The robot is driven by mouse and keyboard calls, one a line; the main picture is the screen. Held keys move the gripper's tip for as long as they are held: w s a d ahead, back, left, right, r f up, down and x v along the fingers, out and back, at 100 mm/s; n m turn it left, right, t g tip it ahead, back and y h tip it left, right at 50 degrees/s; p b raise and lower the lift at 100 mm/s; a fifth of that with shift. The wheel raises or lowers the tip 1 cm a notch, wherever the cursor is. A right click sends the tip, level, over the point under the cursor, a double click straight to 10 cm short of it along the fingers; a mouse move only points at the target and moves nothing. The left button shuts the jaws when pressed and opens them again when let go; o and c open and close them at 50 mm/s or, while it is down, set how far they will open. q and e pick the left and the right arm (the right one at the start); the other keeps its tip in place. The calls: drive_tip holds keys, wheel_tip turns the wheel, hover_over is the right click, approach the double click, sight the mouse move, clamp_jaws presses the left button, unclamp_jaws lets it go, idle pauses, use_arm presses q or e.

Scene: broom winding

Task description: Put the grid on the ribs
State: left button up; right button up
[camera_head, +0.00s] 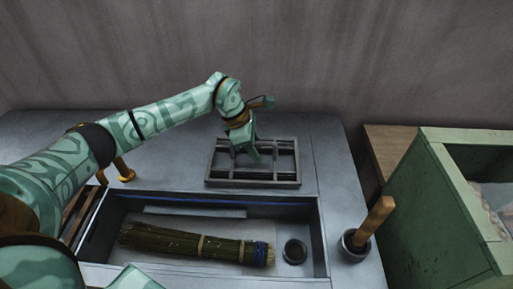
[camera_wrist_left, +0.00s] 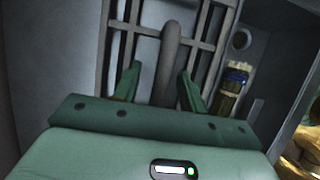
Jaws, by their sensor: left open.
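The grid (camera_head: 250,183) is a dark rectangular frame with crossing bars, lying on the grey tabletop behind the sunken tray. My left gripper (camera_head: 247,150) is over its middle, pointing down. In the left wrist view my left gripper (camera_wrist_left: 159,86) is open, with a finger on each side of a dark rounded bar, the grid's handle (camera_wrist_left: 171,45). Whether the fingers touch it I cannot tell. The grid's bars (camera_wrist_left: 203,45) show behind. I cannot clearly pick out the ribs. My right gripper is not in view.
A tied broom bundle (camera_head: 190,244) lies in the sunken tray (camera_head: 322,235), beside a small round dark cup (camera_head: 294,251). A dark pot (camera_head: 354,249) with a wooden handle (camera_head: 373,221) stands to the right. A green crate (camera_head: 440,210) is at far right. Wooden slats (camera_head: 80,213) lie at left.

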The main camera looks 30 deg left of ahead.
use_arm(q)
drive_tip(key=w+d+r+p+v, duration=0.1)
drive_tip(key=p+v, duration=0.8)
drive_tip(key=v, duration=1.3)
drive_tip(key=shift+d, duration=0.75)
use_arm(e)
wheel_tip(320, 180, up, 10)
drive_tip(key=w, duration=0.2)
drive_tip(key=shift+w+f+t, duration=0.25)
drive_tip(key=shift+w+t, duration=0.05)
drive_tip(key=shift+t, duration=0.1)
use_arm(q)
drive_tip(key=shift+w+r, duration=0.1)
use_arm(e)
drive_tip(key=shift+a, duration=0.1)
